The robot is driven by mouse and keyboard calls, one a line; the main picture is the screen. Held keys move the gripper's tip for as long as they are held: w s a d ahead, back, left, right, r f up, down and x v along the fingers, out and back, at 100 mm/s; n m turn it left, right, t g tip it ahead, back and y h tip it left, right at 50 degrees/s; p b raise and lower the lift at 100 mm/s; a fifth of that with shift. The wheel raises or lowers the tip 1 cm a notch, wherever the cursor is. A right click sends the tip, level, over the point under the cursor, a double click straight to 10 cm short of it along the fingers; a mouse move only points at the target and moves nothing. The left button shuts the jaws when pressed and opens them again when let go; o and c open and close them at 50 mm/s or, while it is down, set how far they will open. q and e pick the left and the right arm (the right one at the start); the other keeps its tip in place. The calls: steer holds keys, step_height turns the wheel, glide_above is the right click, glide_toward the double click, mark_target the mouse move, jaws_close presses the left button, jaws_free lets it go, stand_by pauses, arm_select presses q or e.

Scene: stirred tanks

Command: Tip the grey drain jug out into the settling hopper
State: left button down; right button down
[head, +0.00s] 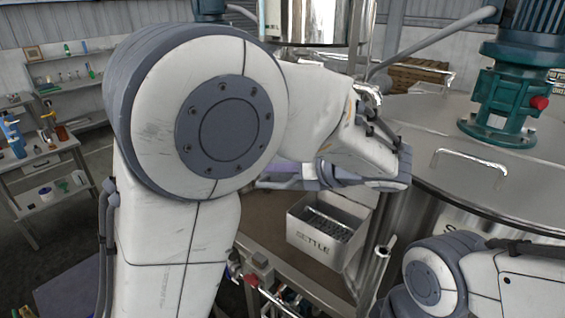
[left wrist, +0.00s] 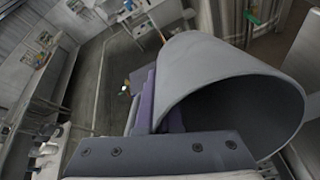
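The grey drain jug (left wrist: 200,68) fills much of the left wrist view, lying tilted with its wide dark mouth facing the lower right. My left gripper (head: 285,174) is shut on the jug; its purple pads (left wrist: 147,100) press against the jug's side in the left wrist view. In the head view my own arm hides most of the gripper and the jug. The settling hopper (head: 313,245) is a pale open box marked SETTLE with a dark grating inside. It stands below and a little right of the left gripper. My right gripper is out of view.
A large steel tank (head: 440,125) with a handle and a green motor (head: 517,85) stands right of the hopper. The hopper sits on a brown-topped bench (head: 262,238). Shelves with bottles (head: 62,131) stand far left. My right forearm shows at lower right.

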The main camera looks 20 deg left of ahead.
arm_select(q)
steer(key=shift+w+a+r+g+h+p, duration=0.1)
steer(key=shift+a+r+g+h+p, duration=0.25)
steer(key=shift+h, duration=0.55)
steer(key=shift+f+g+h+p, duration=0.15)
steer(key=shift+g+h+p, duration=0.1)
steer(key=shift+h+p, duration=0.5)
steer(key=shift+d+f+h, duration=0.1)
steer(key=shift+f+h, duration=0.1)
steer(key=shift+h, duration=0.35)
steer(key=shift+d+f+g+h, duration=0.2)
steer(key=shift+g+h, duration=0.4)
steer(key=shift+h, duration=0.6)
steer(key=shift+s+d+f+g+h, duration=0.25)
steer(key=shift+d+f+g+h, duration=0.25)
steer(key=shift+h, duration=0.4)
steer(key=shift+s+d+f+h, duration=0.1)
steer(key=shift+d+f+h, duration=0.15)
steer(key=shift+h, duration=0.25)
steer(key=shift+s+d+f+h, duration=0.1)
steer(key=shift+f+h, duration=0.15)
steer(key=shift+h, duration=0.25)
steer(key=shift+s+d+f+g+h, duration=0.2)
steer(key=shift+d+f+g+h, duration=0.35)
steer(key=shift+h, duration=0.45)
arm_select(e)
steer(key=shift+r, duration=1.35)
arm_select(q)
steer(key=shift+d+r, duration=0.1)
